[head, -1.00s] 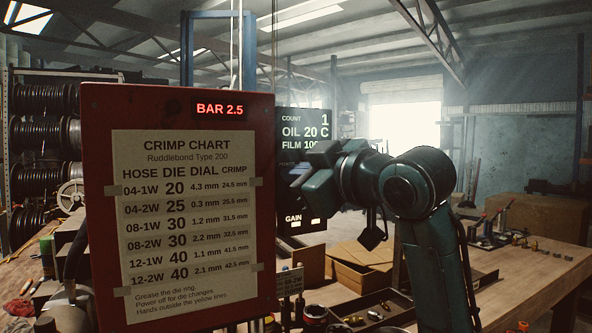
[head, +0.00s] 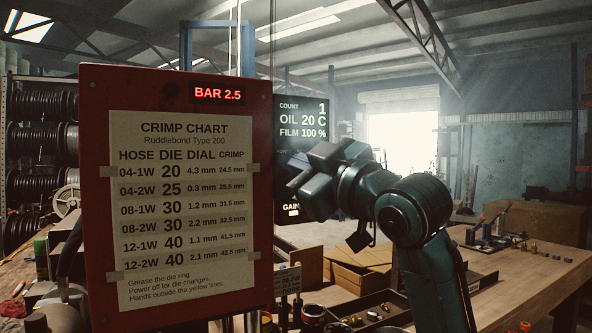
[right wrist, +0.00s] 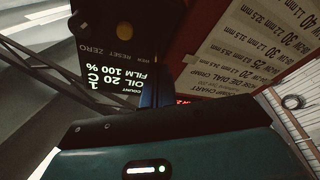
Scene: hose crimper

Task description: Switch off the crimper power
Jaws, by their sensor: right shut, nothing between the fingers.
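The crimper's red cabinet (head: 92,200) fills the left of the head view, with a crimp chart (head: 185,200) on its face and a red BAR 2.5 readout. A black control panel (head: 301,105) beside it reads count 1, oil 20 C, film 100 %. My right gripper (head: 308,182) is shut and empty, in front of the panel's lower part and hiding most of its controls. In the right wrist view the panel (right wrist: 75,50) appears upside down, with RESET and ZERO labels and a round button (right wrist: 124,30). I cannot make out a power switch. My left gripper is not in view.
A wooden bench (head: 500,270) runs along the right, with small fittings and tools on it. Cardboard boxes (head: 362,268) and a parts tray (head: 375,310) lie below my right arm. Hose reels (head: 42,138) stand at the far left.

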